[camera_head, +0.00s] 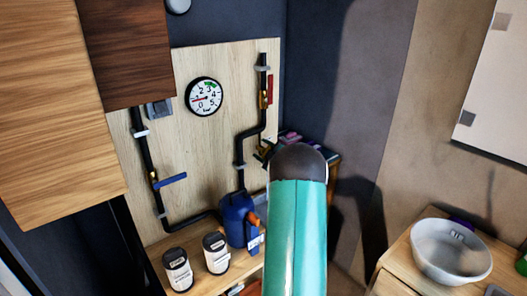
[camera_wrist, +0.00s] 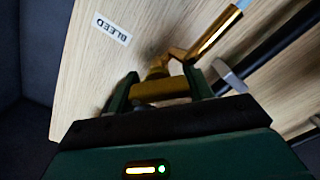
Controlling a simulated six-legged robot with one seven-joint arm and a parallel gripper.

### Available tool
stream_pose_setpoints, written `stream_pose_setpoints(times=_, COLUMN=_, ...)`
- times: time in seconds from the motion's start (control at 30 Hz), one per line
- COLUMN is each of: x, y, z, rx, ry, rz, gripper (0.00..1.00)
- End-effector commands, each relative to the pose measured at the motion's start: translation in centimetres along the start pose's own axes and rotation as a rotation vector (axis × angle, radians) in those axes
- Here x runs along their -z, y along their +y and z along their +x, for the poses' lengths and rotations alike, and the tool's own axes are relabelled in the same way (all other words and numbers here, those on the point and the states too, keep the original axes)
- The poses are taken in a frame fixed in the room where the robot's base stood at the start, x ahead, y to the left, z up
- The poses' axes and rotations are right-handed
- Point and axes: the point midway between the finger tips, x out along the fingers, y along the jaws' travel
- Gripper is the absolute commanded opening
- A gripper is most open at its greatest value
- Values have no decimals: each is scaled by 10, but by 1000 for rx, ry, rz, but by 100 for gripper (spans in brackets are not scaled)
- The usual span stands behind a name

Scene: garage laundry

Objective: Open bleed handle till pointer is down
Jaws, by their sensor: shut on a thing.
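In the wrist view, my gripper (camera_wrist: 162,88) is shut on a brass-coloured bar beside the BLEED label (camera_wrist: 112,29), which I take as the bleed handle (camera_wrist: 170,91). A brass tube (camera_wrist: 212,34) with a pale blue end runs up and right from it. In the head view, my teal arm link covers most of my gripper, and only brass and dark parts show near the lower end of the right pipe. The round gauge (camera_head: 204,97) hangs on the wooden board; its pointer appears to point left, near the 1.
A blue handle (camera_head: 170,181) sits on the left pipe and a red handle (camera_head: 269,89) on the right pipe. A blue jug (camera_head: 235,218) and two labelled bottles (camera_head: 177,270) (camera_head: 216,253) stand below. A white basin (camera_head: 450,251) sits on the right counter.

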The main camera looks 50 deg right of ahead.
Motion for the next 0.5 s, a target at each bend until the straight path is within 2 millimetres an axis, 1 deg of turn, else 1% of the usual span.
stream_pose_setpoints(times=0.2, x=-1, y=-1, z=-1, rx=1, ry=-2, rz=-82, gripper=28)
stream_pose_setpoints(times=0.5, x=-1, y=-1, z=-1, rx=0, ry=-2, rz=-112, gripper=28)
